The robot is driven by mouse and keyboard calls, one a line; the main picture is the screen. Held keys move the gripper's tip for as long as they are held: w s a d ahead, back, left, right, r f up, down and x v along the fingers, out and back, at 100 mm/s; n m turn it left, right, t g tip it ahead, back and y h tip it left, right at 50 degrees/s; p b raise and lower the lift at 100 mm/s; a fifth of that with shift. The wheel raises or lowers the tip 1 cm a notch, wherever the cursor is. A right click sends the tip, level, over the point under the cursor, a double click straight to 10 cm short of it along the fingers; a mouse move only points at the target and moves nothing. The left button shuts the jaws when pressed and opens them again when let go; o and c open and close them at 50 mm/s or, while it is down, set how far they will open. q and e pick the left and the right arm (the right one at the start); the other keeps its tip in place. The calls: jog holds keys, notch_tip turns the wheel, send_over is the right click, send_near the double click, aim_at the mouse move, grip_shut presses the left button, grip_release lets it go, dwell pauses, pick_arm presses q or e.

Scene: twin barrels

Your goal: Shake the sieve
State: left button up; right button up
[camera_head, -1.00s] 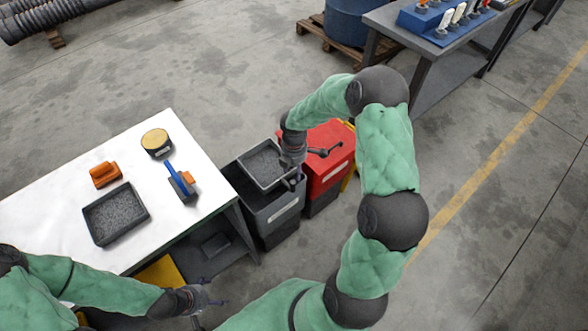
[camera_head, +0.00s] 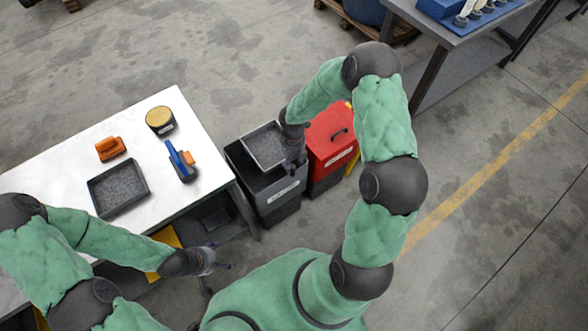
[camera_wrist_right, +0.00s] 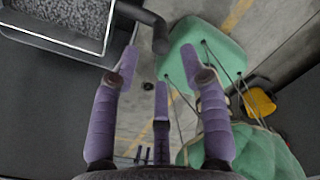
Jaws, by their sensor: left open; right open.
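The sieve (camera_head: 264,146) is a shallow grey tray over the grey bin (camera_head: 277,196). In the right wrist view, its grainy grey inside (camera_wrist_right: 75,14) shows at top left, with a dark bent handle (camera_wrist_right: 150,25) beside it. My right gripper (camera_head: 292,164) is at the sieve's right side. In its wrist view, the purple fingers (camera_wrist_right: 165,65) are spread with nothing between them, and the handle lies just beyond the left fingertip. My left gripper (camera_head: 220,261) is open and empty, low beside the table's front edge. How the sieve rests on the bin is partly hidden by my right gripper.
A red bin (camera_head: 330,150) with a black handle stands right of the grey bin.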

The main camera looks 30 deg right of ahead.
aim_at(293, 170)
notch_tip(293, 170, down, 9)
jog(key=b, duration=0.3)
jog(key=shift+r, duration=0.15)
grip_shut()
